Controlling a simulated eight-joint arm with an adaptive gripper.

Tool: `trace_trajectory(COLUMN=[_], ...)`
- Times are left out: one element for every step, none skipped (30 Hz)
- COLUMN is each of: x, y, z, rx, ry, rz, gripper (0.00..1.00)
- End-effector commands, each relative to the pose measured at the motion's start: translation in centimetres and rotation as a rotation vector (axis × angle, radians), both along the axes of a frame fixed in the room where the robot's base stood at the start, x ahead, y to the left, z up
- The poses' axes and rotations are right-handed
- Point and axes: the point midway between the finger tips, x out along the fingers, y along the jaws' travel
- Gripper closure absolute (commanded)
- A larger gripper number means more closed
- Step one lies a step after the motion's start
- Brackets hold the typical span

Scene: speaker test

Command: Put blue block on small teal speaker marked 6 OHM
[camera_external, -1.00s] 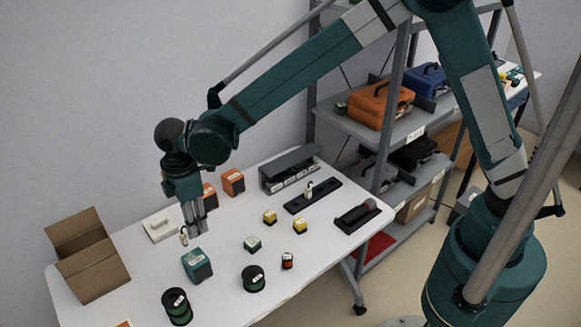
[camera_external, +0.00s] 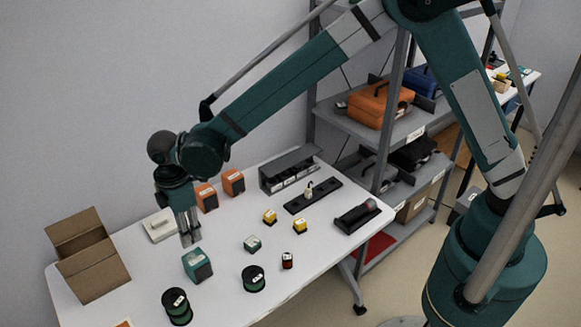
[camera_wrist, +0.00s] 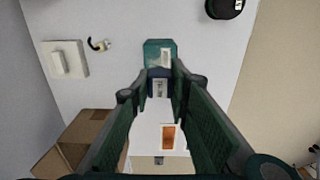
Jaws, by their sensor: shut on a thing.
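My gripper (camera_external: 190,241) is shut on the blue block (camera_wrist: 158,87), which sits between the fingertips in the wrist view with a pale label facing up. A teal speaker (camera_external: 197,265) stands on the table just below and in front of my fingertips. A teal box with a white label (camera_wrist: 159,47), seemingly this speaker, shows just past the block in the wrist view. I cannot tell whether block and speaker touch. A smaller dark teal block (camera_external: 252,244) stands further right. The lettering on the labels is too small to read.
An open cardboard box (camera_external: 90,262) stands at the left. A white plate (camera_external: 159,226) lies behind my gripper. Dark green spools (camera_external: 253,279) stand near the front edge. Orange boxes (camera_external: 233,182) and small yellow blocks (camera_external: 270,217) are further back.

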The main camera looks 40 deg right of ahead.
Motion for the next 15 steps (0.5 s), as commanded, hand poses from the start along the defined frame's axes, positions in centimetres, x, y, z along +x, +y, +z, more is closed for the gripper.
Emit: trace_trajectory(x=[0.0, 0.0, 0.0, 0.0, 0.0, 0.0, 0.0, 0.0, 0.0, 0.0, 0.0, 0.0, 0.0, 0.0, 0.0], y=[0.0, 0.0, 0.0, 0.0, 0.0, 0.0, 0.0, 0.0, 0.0, 0.0, 0.0, 0.0, 0.0, 0.0, 0.0], z=[-0.8, -1.2, -1.7, -2.0, -2.3, -2.6, -2.8, -2.9, -3.0, -3.0, -3.0, -3.0, -3.0, -3.0, -3.0], rx=[0.000, 0.000, 0.000, 0.000, 0.000, 0.000, 0.000, 0.000, 0.000, 0.000, 0.000, 0.000, 0.000, 0.000, 0.000], ry=[0.000, 0.000, 0.000, 0.000, 0.000, 0.000, 0.000, 0.000, 0.000, 0.000, 0.000, 0.000, 0.000, 0.000, 0.000], rz=[0.000, 0.000, 0.000, 0.000, 0.000, 0.000, 0.000, 0.000, 0.000, 0.000, 0.000, 0.000, 0.000, 0.000, 0.000], gripper=[0.93, 0.93, 0.93, 0.93, 0.93, 0.93, 0.93, 0.93, 0.93, 0.93, 0.93, 0.93, 0.93, 0.93, 0.93])
